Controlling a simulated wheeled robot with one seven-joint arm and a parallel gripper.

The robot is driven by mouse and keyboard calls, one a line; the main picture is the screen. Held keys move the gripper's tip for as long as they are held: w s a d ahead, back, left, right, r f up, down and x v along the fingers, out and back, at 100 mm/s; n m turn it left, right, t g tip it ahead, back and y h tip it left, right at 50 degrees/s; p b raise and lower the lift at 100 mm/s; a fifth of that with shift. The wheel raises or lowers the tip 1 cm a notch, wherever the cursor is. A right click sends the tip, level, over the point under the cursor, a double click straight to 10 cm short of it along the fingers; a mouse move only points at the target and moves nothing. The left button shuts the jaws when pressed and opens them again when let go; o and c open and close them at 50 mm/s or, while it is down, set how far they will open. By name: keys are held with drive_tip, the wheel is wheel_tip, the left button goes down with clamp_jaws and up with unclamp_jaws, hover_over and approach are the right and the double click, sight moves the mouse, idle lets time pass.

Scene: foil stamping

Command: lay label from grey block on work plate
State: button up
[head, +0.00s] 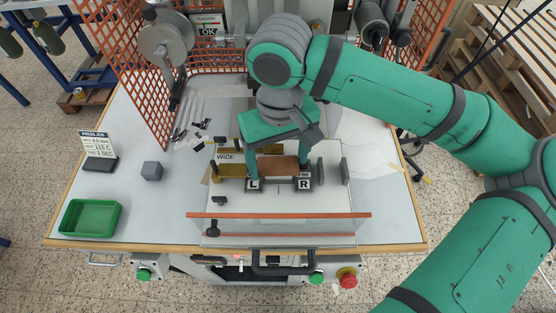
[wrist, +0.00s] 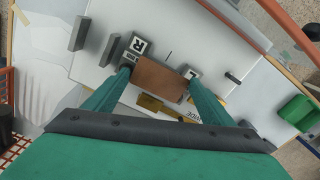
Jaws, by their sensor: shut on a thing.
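My gripper (head: 278,172) is shut on a brown rectangular label (head: 278,165), one green finger at each short end. The label also shows in the wrist view (wrist: 160,79), lying flat between the fingers. It is over the pale work plate (head: 290,207), close to the dark stops marked L (head: 254,184) and R (head: 304,183). I cannot tell whether it touches the plate. The grey block (head: 152,171) stands on the table to the left, with nothing on top of it.
A brass piece with a WIDE sign (head: 228,157) sits just left of and behind the label. A clear guard with orange edges (head: 280,215) runs across the front. A green tray (head: 91,218) and press-job card (head: 98,146) stand left. Orange mesh (head: 131,75) walls the back left.

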sight(279, 167)
drive_tip(key=shift+f, duration=0.6)
drive_tip(key=shift+f, duration=0.2)
drive_tip(key=o, duration=0.8)
drive_tip(key=shift+r, duration=0.15)
wheel_tip(279, 167, up, 12)
drive_tip(key=shift+r, duration=0.1)
